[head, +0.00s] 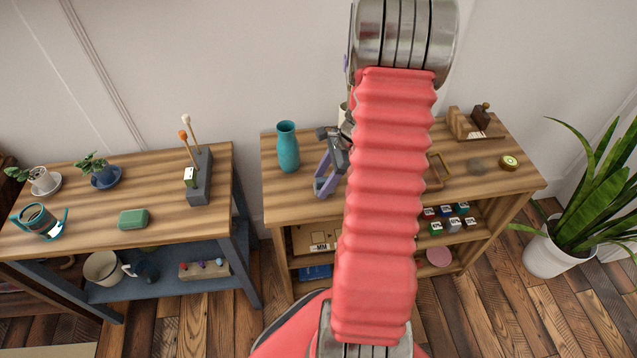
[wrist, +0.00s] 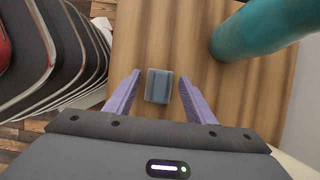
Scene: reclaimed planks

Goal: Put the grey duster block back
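The grey duster block (wrist: 158,86) shows in the wrist view as a small blue-grey block on the striped wooden top of the right-hand shelf unit (head: 378,186). My gripper (wrist: 160,76) has its two purple fingers spread, one on each side of the block, with a gap visible on both sides. I cannot tell how far the fingertips are above the wood. In the head view my gripper (head: 327,181) is at the left part of the shelf top, right of the teal vase. I cannot make out the block there; my gripper and arm cover much of that area.
The teal vase (head: 288,147) stands close by; it also shows in the wrist view (wrist: 262,30). A wooden holder (head: 463,124), a dark smudge (head: 476,166) and a round tin (head: 509,162) are to the right. A left table (head: 85,228) carries plants and a grey stand (head: 200,180).

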